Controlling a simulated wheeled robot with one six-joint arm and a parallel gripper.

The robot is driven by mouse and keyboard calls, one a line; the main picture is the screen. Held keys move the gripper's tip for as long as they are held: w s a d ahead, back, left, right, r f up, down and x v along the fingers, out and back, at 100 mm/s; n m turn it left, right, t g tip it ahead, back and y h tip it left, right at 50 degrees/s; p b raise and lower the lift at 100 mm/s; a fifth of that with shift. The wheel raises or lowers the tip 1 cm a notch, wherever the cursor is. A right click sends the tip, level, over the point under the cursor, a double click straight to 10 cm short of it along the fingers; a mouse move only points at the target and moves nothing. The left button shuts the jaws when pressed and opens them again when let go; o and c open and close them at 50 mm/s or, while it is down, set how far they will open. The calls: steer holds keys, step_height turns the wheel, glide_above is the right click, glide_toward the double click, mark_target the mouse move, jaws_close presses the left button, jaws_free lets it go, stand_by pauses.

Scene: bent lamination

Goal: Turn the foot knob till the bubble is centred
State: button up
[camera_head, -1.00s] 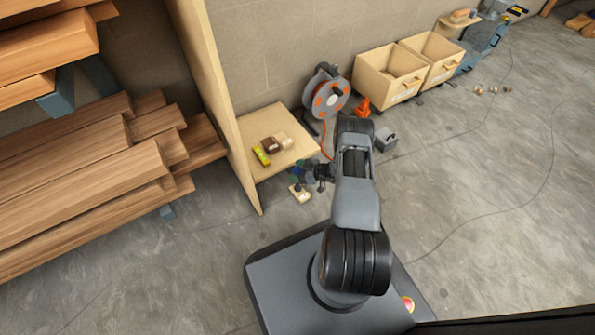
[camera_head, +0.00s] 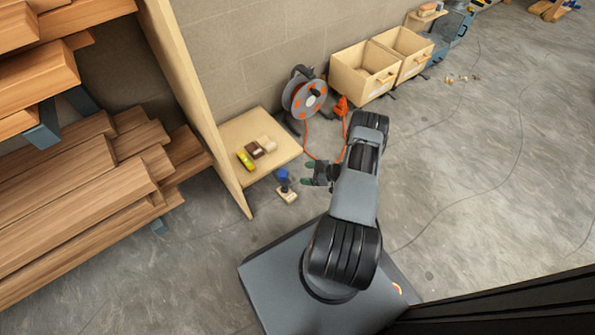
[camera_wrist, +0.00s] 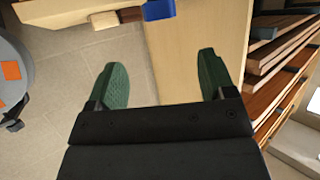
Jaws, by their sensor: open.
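The foot knob looks to be the blue knob (camera_head: 283,174) on a dark stem, under the front edge of a pale wooden shelf (camera_head: 290,150). A small pale foot block (camera_head: 287,195) is on the floor below it. A yellow-green piece (camera_head: 246,160), perhaps the level, lies on the shelf; no bubble can be made out. My gripper (camera_head: 309,175) is open and empty, right of the knob and apart from it, fingers pointing toward it. In the wrist view my gripper's green fingertips (camera_wrist: 158,62) are wide apart, and a blue part (camera_wrist: 158,10), likely the knob, shows beyond them.
A tall wooden panel (camera_head: 195,105) bounds the shelf on the left, with stacked planks (camera_head: 80,190) beyond. A brown block (camera_head: 254,149) and a cream block (camera_head: 266,143) lie on the shelf. A cable reel (camera_head: 304,95) with orange cable stands behind.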

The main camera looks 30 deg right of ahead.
steer(key=shift+v, duration=0.9)
